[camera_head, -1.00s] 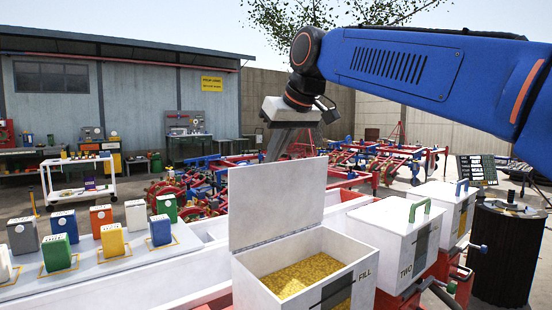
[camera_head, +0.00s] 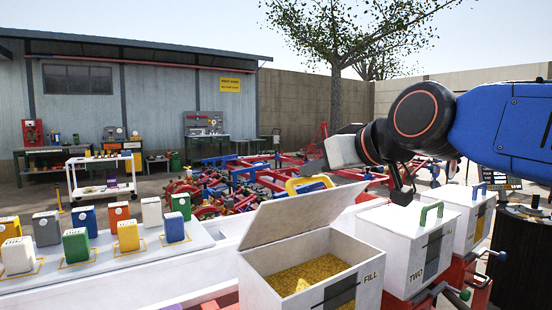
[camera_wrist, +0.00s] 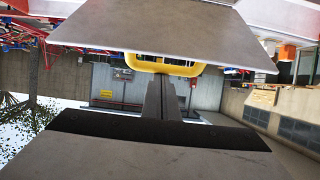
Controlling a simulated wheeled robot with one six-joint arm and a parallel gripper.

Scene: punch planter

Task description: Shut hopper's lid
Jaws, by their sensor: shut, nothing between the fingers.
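The hopper (camera_head: 310,270) is a white box marked FILL, holding yellow grain, in the head view. Its lid (camera_head: 305,212) is partly open, tilted over the opening with its underside towards the camera. A yellow handle (camera_head: 308,184) shows beyond the lid's upper edge. In the wrist view the lid (camera_wrist: 165,32) fills the top, with the yellow handle (camera_wrist: 162,66) at its edge. My gripper (camera_wrist: 161,84) is shut and empty, its fingertips at the handle; I cannot tell whether they touch. In the head view its fingers are not clearly seen.
A white lidded box marked TWO (camera_head: 408,250) with a green handle stands right of the hopper, another box (camera_head: 470,212) beyond it. Several coloured canisters stand on a white shelf (camera_head: 105,275) at left. A dark drum (camera_head: 522,255) stands at far right.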

